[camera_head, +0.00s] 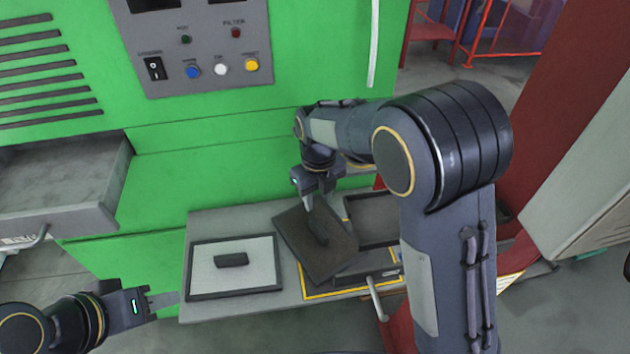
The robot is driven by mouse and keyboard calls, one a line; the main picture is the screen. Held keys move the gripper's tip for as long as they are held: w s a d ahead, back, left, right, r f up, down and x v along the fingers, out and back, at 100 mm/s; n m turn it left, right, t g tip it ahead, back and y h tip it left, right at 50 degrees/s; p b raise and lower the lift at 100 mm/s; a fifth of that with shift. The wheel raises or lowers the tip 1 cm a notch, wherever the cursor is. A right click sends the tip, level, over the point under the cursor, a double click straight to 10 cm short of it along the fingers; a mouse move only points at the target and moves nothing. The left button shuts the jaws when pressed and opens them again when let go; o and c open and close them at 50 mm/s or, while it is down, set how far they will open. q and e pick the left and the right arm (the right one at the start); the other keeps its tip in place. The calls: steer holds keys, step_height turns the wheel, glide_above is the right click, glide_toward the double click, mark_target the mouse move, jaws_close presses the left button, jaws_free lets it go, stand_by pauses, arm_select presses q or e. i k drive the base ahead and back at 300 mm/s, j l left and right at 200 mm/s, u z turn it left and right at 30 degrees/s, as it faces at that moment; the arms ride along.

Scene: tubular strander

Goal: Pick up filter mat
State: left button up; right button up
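A dark brown filter mat (296,237) with a black handle (318,231) is at the centre. It is turned askew and covers part of the tray with the yellow edge. My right gripper (311,205) points down at the handle's upper end and appears shut on it; the arm hides part of the contact. A second, light grey filter mat (209,279) with a dark frame and black handle lies flat on the grey table (225,222), left of the dark one. My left gripper (165,300) is empty near the table's front left corner; its finger gap is not clear.
The yellow-edged tray (345,291) with a bar handle (376,300) is at the table's right, partly behind my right arm. A green machine (215,165) with a button panel (205,80) stands behind. An open grey drawer (60,190) juts out at left.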

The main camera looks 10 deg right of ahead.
mark_target(220, 269)
steer(key=k+j, duration=0.35)
steer(key=j, duration=0.15)
steer(key=k+j, duration=0.35)
steer(key=j, duration=0.2)
